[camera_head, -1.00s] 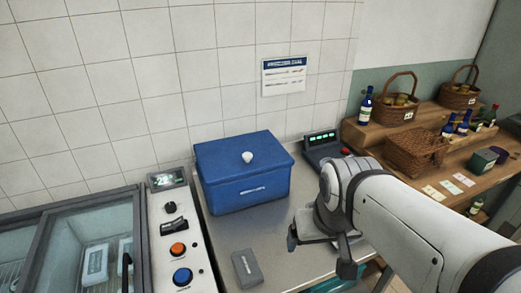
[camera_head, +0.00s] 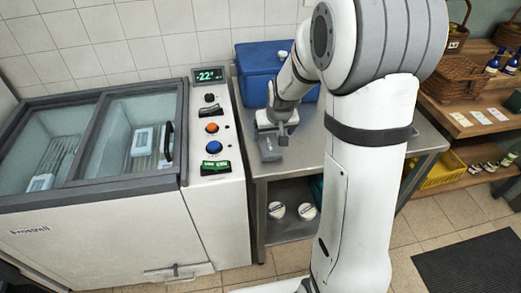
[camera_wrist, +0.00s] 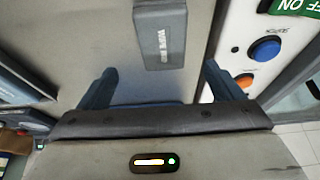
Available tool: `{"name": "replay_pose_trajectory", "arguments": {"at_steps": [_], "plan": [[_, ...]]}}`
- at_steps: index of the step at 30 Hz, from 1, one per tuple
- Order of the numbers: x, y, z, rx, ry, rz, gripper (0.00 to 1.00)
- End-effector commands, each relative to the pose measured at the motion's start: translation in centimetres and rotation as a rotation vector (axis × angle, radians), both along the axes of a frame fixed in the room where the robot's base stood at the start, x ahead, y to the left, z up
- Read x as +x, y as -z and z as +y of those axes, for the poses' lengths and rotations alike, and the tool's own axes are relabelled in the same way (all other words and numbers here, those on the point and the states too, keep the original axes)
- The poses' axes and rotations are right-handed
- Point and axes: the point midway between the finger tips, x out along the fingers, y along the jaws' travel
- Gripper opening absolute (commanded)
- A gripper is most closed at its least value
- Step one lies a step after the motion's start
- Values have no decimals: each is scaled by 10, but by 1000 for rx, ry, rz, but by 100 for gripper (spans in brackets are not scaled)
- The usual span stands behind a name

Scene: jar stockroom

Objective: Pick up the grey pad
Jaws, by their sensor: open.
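The grey pad (camera_head: 270,151) is a small dark grey block lying on the steel table near its front left edge. In the wrist view the pad (camera_wrist: 159,45) lies beyond my fingertips, with a pale label on its face, and its far end is cut off by the picture edge. My gripper (camera_head: 276,124) is just behind the pad in the head view. In the wrist view my gripper (camera_wrist: 161,80) is open, with the pad lined up between the two fingers and nothing held. Whether the fingers touch the table is unclear.
A blue box (camera_head: 258,64) stands behind my gripper on the steel table (camera_head: 305,150). A chest freezer (camera_head: 110,225) with a control panel (camera_head: 222,140) is directly left. White round jars (camera_head: 306,211) sit on the shelf below. A yellow crate (camera_head: 440,174) is at right.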

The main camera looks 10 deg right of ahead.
Motion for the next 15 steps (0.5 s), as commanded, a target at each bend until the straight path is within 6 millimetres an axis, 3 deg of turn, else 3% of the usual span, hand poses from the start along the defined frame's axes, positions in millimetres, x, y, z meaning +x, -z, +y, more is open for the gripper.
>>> {"name": "replay_pose_trajectory", "arguments": {"at_steps": [15], "plan": [[19,55,4,0,-2,4,87]]}}
